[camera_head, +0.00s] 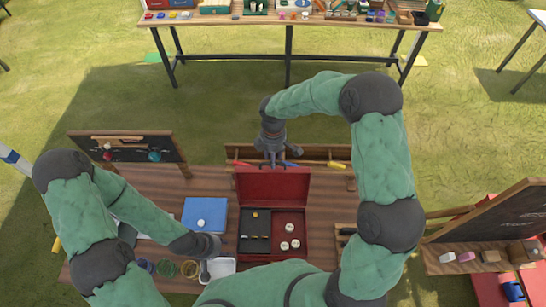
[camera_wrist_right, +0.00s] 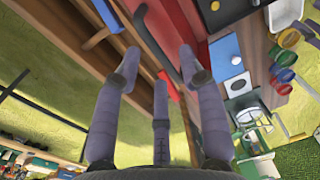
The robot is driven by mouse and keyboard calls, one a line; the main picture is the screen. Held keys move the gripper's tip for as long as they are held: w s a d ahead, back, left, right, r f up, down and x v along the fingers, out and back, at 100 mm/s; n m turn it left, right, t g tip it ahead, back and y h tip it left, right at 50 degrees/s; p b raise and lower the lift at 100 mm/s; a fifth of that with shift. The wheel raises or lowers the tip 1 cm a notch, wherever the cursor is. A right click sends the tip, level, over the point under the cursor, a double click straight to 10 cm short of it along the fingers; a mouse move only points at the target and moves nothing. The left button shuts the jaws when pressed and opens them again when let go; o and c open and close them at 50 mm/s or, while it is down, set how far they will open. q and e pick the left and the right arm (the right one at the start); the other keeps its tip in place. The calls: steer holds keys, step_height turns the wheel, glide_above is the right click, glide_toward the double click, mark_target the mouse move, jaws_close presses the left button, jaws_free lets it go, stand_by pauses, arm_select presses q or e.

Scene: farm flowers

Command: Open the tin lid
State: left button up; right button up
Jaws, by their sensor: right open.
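A red tin stands on the wooden table with its lid (camera_head: 272,186) raised at the far side. The lid's red surface also shows in the right wrist view (camera_wrist_right: 212,85). Its base (camera_head: 300,221) has a dark compartment on the left and a red one on the right with several round pale items. My right gripper (camera_head: 271,161) is open at the lid's top edge; its spread fingers fill the right wrist view (camera_wrist_right: 158,75). Contact with the lid is unclear. My left gripper (camera_head: 205,270) is low beside the tin, over a white tray (camera_head: 228,264); its fingers are unclear.
A blue box (camera_head: 205,215) lies left of the tin. A wooden rack (camera_head: 317,153) with coloured tools stands behind the lid. Several small round pots (camera_head: 167,268) sit front left. Small blackboards stand at the left (camera_head: 125,147) and right (camera_head: 500,219).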

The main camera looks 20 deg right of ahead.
steer(key=shift+f, duration=0.55)
jaws_close()
